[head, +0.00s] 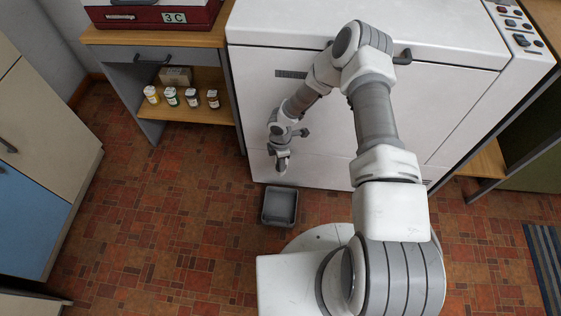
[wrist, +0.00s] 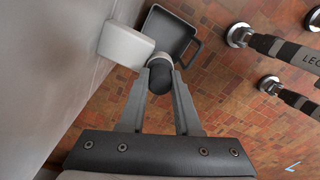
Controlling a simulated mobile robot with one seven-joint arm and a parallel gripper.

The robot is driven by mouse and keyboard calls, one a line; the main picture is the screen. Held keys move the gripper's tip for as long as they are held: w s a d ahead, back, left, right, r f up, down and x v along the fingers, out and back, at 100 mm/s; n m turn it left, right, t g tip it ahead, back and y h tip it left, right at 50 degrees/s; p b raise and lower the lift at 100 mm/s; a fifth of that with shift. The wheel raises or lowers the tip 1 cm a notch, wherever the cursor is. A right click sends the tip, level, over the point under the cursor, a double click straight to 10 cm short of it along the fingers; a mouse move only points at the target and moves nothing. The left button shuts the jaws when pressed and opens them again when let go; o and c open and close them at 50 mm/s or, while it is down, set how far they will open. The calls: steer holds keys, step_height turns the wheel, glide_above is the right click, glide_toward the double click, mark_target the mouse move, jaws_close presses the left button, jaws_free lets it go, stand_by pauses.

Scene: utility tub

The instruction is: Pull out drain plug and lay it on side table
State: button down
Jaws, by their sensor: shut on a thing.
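My gripper (wrist: 159,90) is shut on the drain plug (wrist: 160,77), a short dark cylinder between the fingertips in the wrist view. A grey round part shows just beyond the plug, beside a pale block at the white wall. I cannot tell whether the plug is seated or free. In the head view my gripper (head: 282,167) is low in front of the white tub's front panel (head: 320,135), and the plug is too small to make out. The side table (head: 212,40) has a wooden top and stands left of the tub.
A grey tray (head: 280,207) lies on the tiled floor below my gripper; it also shows in the wrist view (wrist: 183,27). A red case (head: 150,17) covers much of the side table's top. Several small jars (head: 191,97) and a box (head: 175,75) stand on its shelf.

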steer(key=shift+r, duration=0.1)
steer(key=shift+r+p, duration=1.4)
steer(key=shift+r, duration=0.85)
steer(key=shift+r, duration=0.1)
